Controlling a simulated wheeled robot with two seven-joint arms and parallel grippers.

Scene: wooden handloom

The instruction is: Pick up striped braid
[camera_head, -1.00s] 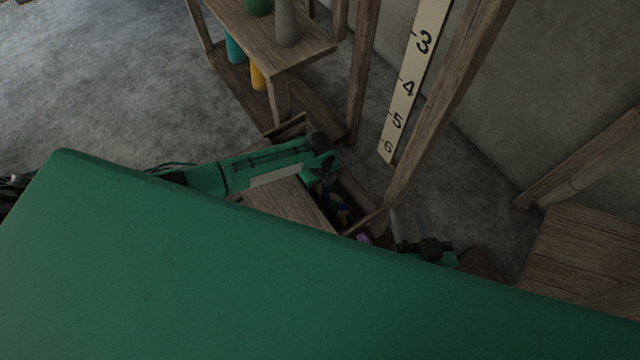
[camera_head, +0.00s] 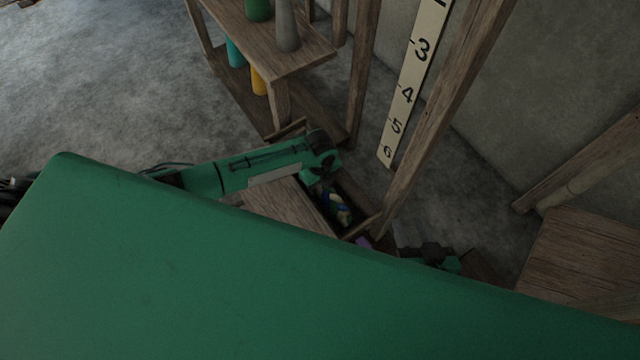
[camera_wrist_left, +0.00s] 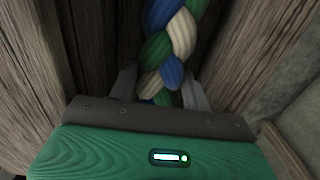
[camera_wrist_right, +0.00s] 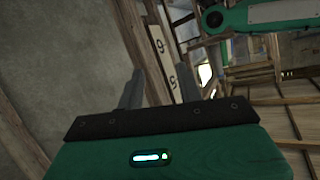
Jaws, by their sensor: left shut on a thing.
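The striped braid (camera_head: 340,208), in blue, green and cream strands, shows below my left gripper (camera_head: 326,180) in the head view, over a dark open wooden compartment. In the left wrist view, the braid (camera_wrist_left: 170,45) runs between the two fingers of my left gripper (camera_wrist_left: 160,88), which are shut on it. Its lower end is hidden by the gripper body. My right gripper (camera_wrist_right: 158,85) has its fingers apart with nothing between them. In the head view it is small and dark near the loom post, partly hidden by my green body.
A slanted wooden post (camera_head: 440,110) and a numbered scale strip (camera_head: 410,85) stand right of the compartment. A wooden shelf (camera_head: 265,45) with several coloured cones is behind. A wooden panel (camera_head: 285,205) lies beside the compartment. A plank surface (camera_head: 580,255) is at the right.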

